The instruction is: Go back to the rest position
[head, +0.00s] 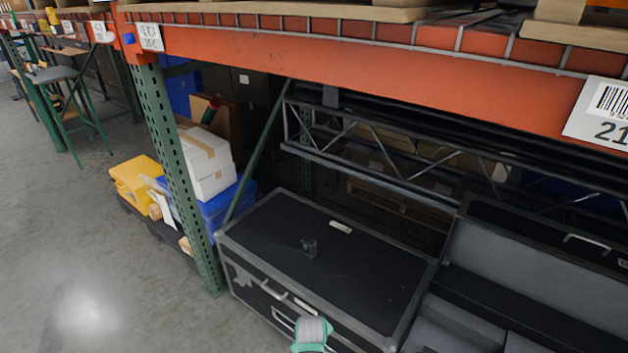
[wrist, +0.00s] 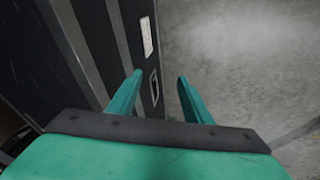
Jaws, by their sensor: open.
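My gripper (wrist: 160,85) shows in the wrist view as two teal fingers with a clear gap between them. It is open and holds nothing. The floor and the side of a black case (wrist: 85,45) with a pale label lie beyond the fingers. In the head view, a teal and grey part of my arm (head: 311,334) shows at the bottom edge, in front of the black case (head: 330,255). The fingertips cannot be made out in the head view. No strapped tote can be clearly identified.
An orange rack beam (head: 350,70) crosses above the case, with a green upright (head: 175,180) on the left. A second case (head: 540,260) stands at right. White boxes (head: 205,160), a blue tote (head: 225,210) and a yellow item (head: 135,180) sit behind the upright. Floor (head: 70,240) at left is clear.

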